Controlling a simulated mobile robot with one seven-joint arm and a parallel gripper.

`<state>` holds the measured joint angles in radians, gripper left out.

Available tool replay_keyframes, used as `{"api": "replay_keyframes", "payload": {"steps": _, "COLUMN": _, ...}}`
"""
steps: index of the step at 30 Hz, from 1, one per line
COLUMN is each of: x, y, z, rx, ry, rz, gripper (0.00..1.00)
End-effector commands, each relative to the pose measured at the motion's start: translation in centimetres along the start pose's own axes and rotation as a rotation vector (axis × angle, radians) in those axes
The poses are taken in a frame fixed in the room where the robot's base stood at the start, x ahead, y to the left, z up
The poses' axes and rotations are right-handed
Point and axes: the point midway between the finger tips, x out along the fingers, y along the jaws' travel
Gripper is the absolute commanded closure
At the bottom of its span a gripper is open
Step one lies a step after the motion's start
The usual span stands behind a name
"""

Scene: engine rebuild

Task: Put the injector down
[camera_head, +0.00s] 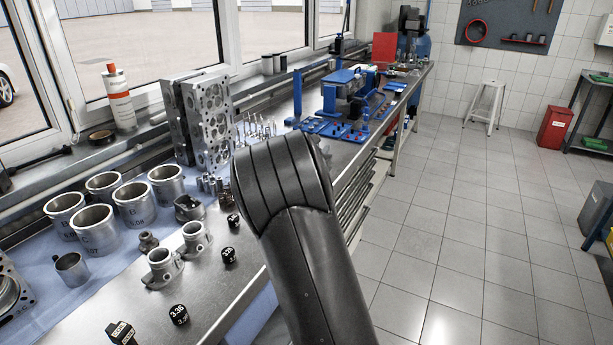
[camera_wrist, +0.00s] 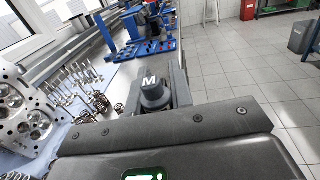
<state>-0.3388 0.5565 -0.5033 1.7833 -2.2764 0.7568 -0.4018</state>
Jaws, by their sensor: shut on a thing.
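My gripper (camera_wrist: 156,84) shows in the wrist view, shut on a dark grey rounded piece with a white M on its top, which I take for the injector (camera_wrist: 153,96). Its lower part is hidden behind the gripper body. The gripper and the held piece are over or near the right edge of the workbench (camera_wrist: 120,86); the height above it is hard to judge. In the head view my dark arm covers the gripper and the held piece.
The bench (camera_head: 225,262) holds grey cylinder liners (camera_head: 96,228), upright cylinder heads (camera_head: 208,120), thin valves (camera_head: 258,128) and black labelled blocks (camera_head: 179,315). Blue fixtures (camera_head: 347,92) stand farther back. Springs (camera_wrist: 119,109) lie near the gripper. The tiled floor (camera_head: 460,215) at right is open.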

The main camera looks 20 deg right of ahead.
Motion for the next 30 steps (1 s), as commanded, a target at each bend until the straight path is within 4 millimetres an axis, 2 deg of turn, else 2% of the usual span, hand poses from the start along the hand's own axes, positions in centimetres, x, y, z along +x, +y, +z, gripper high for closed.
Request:
{"api": "replay_keyframes", "payload": {"steps": 1, "x": 1.0, "y": -1.7, "z": 0.0, "rx": -0.001, "ry": 0.0, "rz": -0.026, "gripper": 1.0}}
{"api": "replay_keyframes", "payload": {"steps": 3, "x": 2.0, "y": -3.5, "z": 0.0, "rx": -0.001, "ry": 0.0, "rz": -0.053, "gripper": 1.0}}
{"api": "replay_keyframes", "payload": {"steps": 9, "x": 3.9, "y": -7.4, "z": 0.1, "rx": -0.001, "ry": -0.002, "rz": -0.11, "gripper": 1.0}}
{"api": "replay_keyframes", "payload": {"steps": 11, "x": 4.3, "y": -8.1, "z": -0.2, "rx": -0.003, "ry": 0.0, "rz": -0.12, "gripper": 1.0}}
{"api": "replay_keyframes", "payload": {"steps": 18, "x": 4.1, "y": -7.8, "z": -3.9, "rx": -0.005, "ry": 0.001, "rz": -0.116, "gripper": 1.0}}
{"api": "replay_keyframes", "payload": {"steps": 23, "x": 4.1, "y": -7.3, "z": -5.2, "rx": -0.003, "ry": -0.001, "rz": -0.114, "gripper": 1.0}}
{"api": "replay_keyframes", "payload": {"steps": 26, "x": 4.2, "y": -5.7, "z": -6.2, "rx": -0.003, "ry": -0.001, "rz": -0.111, "gripper": 1.0}}
{"api": "replay_keyframes", "payload": {"steps": 30, "x": 4.3, "y": -2.6, "z": -8.1, "rx": -0.003, "ry": -0.001, "rz": -0.111, "gripper": 1.0}}
